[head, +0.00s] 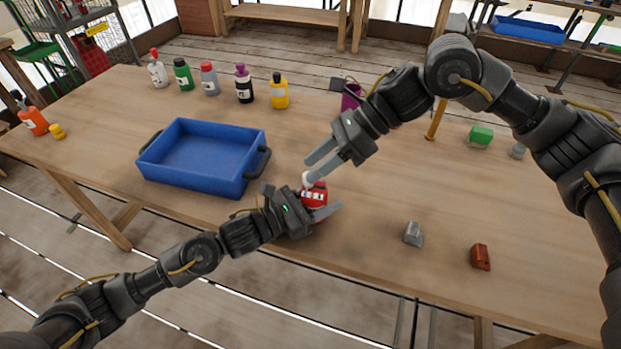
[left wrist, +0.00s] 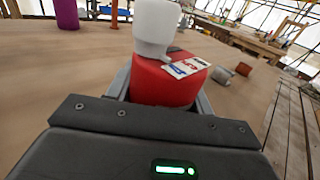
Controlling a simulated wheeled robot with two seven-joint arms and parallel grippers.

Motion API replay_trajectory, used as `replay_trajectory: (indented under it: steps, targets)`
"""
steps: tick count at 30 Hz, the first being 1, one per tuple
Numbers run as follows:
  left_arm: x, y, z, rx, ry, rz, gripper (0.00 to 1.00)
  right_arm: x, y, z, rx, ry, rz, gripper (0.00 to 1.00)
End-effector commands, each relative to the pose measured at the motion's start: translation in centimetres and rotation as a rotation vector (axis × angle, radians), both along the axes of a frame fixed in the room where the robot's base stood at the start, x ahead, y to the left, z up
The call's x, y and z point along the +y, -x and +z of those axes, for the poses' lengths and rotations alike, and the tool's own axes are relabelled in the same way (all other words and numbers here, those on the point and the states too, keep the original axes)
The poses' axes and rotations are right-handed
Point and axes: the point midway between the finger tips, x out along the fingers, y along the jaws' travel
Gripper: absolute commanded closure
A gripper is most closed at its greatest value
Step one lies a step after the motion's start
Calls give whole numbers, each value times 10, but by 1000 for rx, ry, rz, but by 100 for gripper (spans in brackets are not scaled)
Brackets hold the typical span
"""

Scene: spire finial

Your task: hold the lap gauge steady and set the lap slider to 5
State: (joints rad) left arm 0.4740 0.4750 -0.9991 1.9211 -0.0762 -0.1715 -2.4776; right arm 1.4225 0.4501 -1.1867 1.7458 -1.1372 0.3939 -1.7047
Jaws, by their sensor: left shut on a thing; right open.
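The lap gauge (head: 313,196) is a red body with a white label strip and stands near the table's front edge. A white knob (head: 307,180), apparently the lap slider, sits on top of it. In the left wrist view the red body (left wrist: 165,86) and the white knob (left wrist: 157,25) are close and large. My left gripper (head: 322,205) is shut on the red body, with a finger on either side. My right gripper (head: 309,168) is open just above and beside the white knob. Whether it touches the knob, and the slider's reading, cannot be told.
A blue tray (head: 183,178) stands to the left of the gauge. A grey block (head: 413,234) and a rust-red block (head: 481,257) lie to the right. Several bottles (head: 243,84) stand at the back, and a purple container (head: 351,97) is behind my right gripper.

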Motion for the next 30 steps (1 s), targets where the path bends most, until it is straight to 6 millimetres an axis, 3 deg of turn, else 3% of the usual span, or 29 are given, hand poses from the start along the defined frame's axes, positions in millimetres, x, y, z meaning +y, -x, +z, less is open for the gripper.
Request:
replay_trajectory:
  steps: [9, 18, 25, 30]
  targets:
    - [0, 0, -1, 2, -1, 0, 74, -47, -17, -40, -41, -513, -44, 57]
    - [0, 0, -1, 2, -1, 0, 74, -94, -26, -66, -175, -700, -139, 57]
    - [0, 0, -1, 1, -2, 0, 74, -101, -27, -69, -200, -723, -153, 57]
    - [0, 0, -1, 1, -2, 0, 74, -90, -26, -69, -198, -723, -150, 57]
